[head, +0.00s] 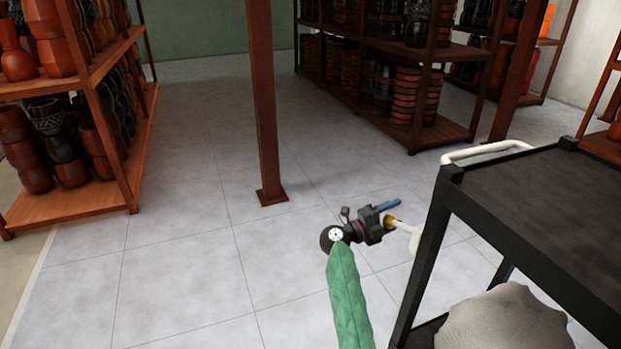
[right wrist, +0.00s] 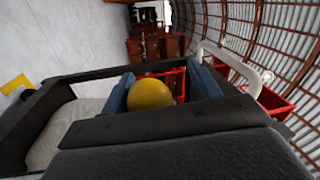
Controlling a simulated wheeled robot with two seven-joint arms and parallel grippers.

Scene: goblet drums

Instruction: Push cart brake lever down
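The cart (head: 540,190) is black, with a white push handle (head: 487,150), and stands at the right of the head view. Its brake lever is a white rod (head: 405,226) with a yellow knob (head: 389,222), on the side of the cart facing my arm. In the right wrist view the round yellow knob (right wrist: 149,94) sits between the blue fingers. My right gripper (head: 392,213) is at the knob with its fingers spread on either side; a gap seems to show beside the knob. My left gripper is not in view.
Wooden shelves with drums stand at the left (head: 100,80) and at the back (head: 400,75). A brown post (head: 264,100) rises from the tiled floor. A grey rounded object (head: 505,320) is on the cart's lower level. The floor left of the cart is clear.

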